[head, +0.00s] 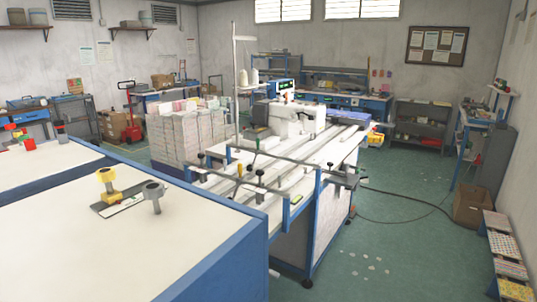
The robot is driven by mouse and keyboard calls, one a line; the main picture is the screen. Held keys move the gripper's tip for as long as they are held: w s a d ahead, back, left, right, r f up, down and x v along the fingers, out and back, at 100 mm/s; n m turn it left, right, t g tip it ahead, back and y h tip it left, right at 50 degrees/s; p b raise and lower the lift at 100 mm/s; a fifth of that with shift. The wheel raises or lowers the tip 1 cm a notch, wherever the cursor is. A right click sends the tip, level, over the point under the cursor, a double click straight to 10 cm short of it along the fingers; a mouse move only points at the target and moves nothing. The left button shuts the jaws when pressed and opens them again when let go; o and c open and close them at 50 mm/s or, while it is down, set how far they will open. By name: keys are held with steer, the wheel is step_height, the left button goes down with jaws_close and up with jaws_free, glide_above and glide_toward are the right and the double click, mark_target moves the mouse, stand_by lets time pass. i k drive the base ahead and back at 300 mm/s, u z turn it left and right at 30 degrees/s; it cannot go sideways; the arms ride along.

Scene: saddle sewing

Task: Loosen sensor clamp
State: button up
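A saddle sewing machine with a white sewing head (293,120) and a long pale bed stands in the middle of the head view. Blue-grey bars cross its near end and carry several small black knobs, one of them a black knob (260,176) near the front. On the near white table, a yellow knob-like piece (107,184) and a grey knob on a stem (153,197) stand upright by a flat dark-and-light plate (122,204). I cannot tell which piece is the sensor clamp or whether any clamp is tight. My gripper is not in view.
The near white table (190,250) has a blue edge and is mostly bare. Paper stacks (185,132) stand left of the machine. A cable (405,205) lies on the green floor to the right. A cardboard box (472,203) and patterned stacks (505,250) line the right side.

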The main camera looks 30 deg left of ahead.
mark_target(153, 190)
steer(key=i, duration=0.8)
steer(key=u, duration=2.85)
steer(key=k, duration=0.85)
steer(key=i, duration=0.85)
steer(key=u, duration=0.1)
